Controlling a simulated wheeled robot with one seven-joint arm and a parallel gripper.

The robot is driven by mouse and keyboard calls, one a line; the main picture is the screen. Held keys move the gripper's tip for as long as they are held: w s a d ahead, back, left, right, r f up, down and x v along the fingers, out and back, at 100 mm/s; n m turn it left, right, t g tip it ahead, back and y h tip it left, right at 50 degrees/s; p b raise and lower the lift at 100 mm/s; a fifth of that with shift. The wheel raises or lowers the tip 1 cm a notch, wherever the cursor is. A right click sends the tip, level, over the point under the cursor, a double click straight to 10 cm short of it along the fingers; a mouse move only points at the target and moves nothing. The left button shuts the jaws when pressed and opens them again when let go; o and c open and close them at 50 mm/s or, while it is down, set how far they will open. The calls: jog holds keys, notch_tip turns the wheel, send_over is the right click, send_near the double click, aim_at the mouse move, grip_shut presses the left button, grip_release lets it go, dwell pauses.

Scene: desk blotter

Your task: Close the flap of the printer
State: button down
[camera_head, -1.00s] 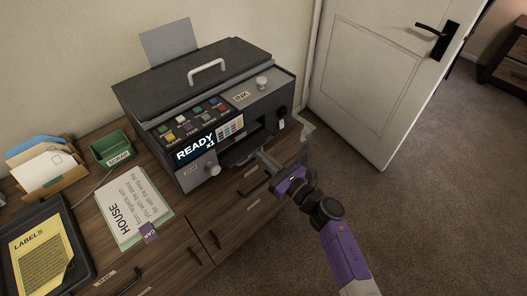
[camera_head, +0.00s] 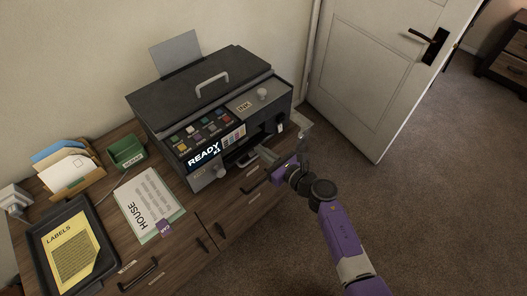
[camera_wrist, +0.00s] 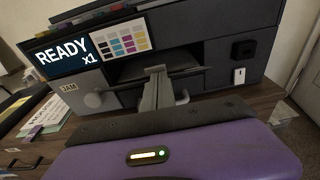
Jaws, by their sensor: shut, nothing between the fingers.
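The dark grey printer (camera_head: 165,125) stands on the wooden cabinet top, with a lit screen reading READY x1. Its front has a dark opening, with a thin dark flap or tray (camera_head: 236,163) at the lower edge; I cannot tell which. The opening (camera_wrist: 190,60) also shows in the wrist view. The top lid with a pale handle (camera_head: 212,84) lies down. My gripper (camera_head: 265,153) is shut and empty, pointing at the opening. In the wrist view its fingers (camera_wrist: 158,82) are together in front of the opening and hide its middle. I cannot tell whether they touch the printer.
A knob (camera_wrist: 93,100) beside the JAM label is left of the opening. Papers (camera_head: 148,205), a green SCRAP box (camera_head: 126,153), an envelope holder and a black tray with a LABELS sheet (camera_head: 72,247) lie left. The white door (camera_head: 365,75) stands right, beyond open floor.

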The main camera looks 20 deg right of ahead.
jog(key=shift+w+a+r+p, duration=0.25)
jog(key=shift+w+r, duration=0.5)
jog(key=shift+r, duration=0.1)
jog(key=shift+w+a+r+p, duration=0.25)
jog(key=shift+w+r, duration=0.5)
jog(key=shift+r, duration=0.1)
dwell(0.7)
